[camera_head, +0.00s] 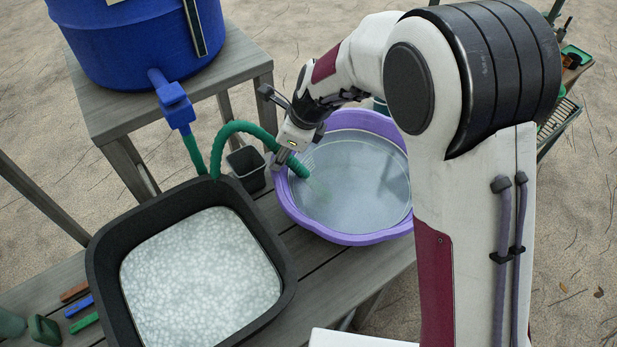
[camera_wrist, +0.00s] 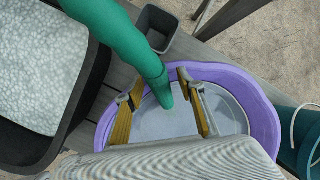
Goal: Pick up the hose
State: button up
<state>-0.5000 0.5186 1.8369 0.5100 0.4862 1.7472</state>
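The green ribbed hose (camera_head: 228,133) runs from the blue tap below the barrel, arches up and comes down to the purple basin (camera_head: 287,200). Its free end (camera_head: 298,167) is over the basin's left part. My gripper (camera_head: 281,158) is at the hose near this end. In the wrist view, the hose (camera_wrist: 125,42) comes down from the top left, and its end lies between my gripper's (camera_wrist: 158,88) two yellow-padded fingers. The fingers are spread, with gaps on both sides of the hose. The depth between fingers and hose is hard to tell.
A black tub (camera_head: 106,262) with pale, mottled contents stands left of the basin on the wooden bench. A small dark pot (camera_head: 246,168) stands behind, between them. The blue barrel (camera_head: 130,45) stands on a higher wooden stand. Small coloured blocks (camera_head: 80,307) lie at the bottom left.

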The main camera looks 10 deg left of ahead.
dwell(0.3)
grip_shut()
jog(key=shift+r, duration=0.1)
jog(key=shift+r, duration=5.05)
jog(key=a+r, duration=0.5)
jog(key=r, duration=0.3)
jog(key=shift+s+a+r, duration=0.15)
jog(key=shift+s, duration=0.2)
